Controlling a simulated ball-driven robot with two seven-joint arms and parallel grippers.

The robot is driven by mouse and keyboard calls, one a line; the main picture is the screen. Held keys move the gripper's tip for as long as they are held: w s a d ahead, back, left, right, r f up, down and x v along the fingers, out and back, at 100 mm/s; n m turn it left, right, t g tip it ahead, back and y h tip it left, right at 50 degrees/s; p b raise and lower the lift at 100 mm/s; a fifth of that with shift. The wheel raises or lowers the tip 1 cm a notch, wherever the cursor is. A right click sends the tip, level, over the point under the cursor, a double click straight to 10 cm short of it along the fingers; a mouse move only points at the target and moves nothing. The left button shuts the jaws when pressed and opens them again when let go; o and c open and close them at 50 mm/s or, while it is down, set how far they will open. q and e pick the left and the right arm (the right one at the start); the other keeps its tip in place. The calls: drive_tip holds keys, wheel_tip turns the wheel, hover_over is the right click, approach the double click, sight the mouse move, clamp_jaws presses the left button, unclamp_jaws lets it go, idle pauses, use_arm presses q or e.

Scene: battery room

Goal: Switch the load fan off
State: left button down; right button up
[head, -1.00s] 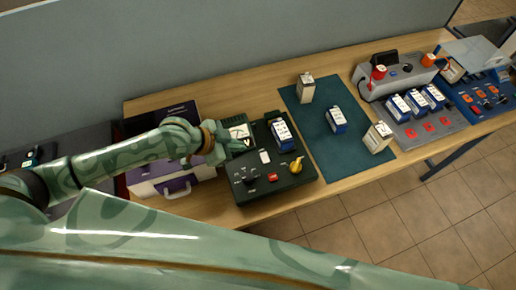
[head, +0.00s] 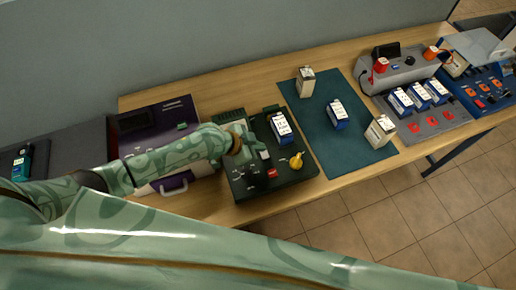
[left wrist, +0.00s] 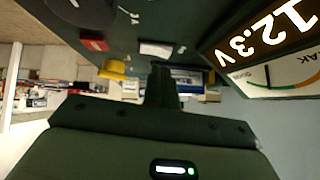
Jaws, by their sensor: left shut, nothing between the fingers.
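A dark green tester box (head: 285,184) stands on the table, with a white rocker (head: 264,155), a red switch (head: 272,173) and a yellow knob (head: 296,160) on its top. I cannot read which control belongs to the load fan. My left gripper (head: 257,148) is shut and empty over the box, close to the white rocker; contact cannot be told. In the left wrist view the shut fingers (left wrist: 163,80) point toward the white rocker (left wrist: 157,48), with the red switch (left wrist: 93,43) beside it. A display there (left wrist: 262,35) reads 12.3 V. My right gripper is not in view.
A blue-and-white battery (head: 282,126) sits on the box's back part. A teal mat (head: 322,125) with several batteries lies to the right. A purple case (head: 170,118) stands left. Farther right are a grey charger (head: 404,73) and a blue tray (head: 470,100).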

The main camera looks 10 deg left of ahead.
use_arm(q)
drive_tip(key=shift+f, duration=0.55)
drive_tip(key=shift+w, duration=0.1)
drive_tip(key=shift+a+f+b, duration=0.15)
drive_tip(key=shift+f+b, duration=0.2)
drive_tip(key=shift+b, duration=0.1)
drive_tip(key=shift+s+d+p, duration=0.3)
drive_tip(key=shift+s+p, duration=0.2)
drive_tip(key=shift+p, duration=0.1)
drive_tip(key=shift+s+d, duration=0.2)
drive_tip(key=shift+s, duration=0.1)
drive_tip(key=shift+r, duration=0.1)
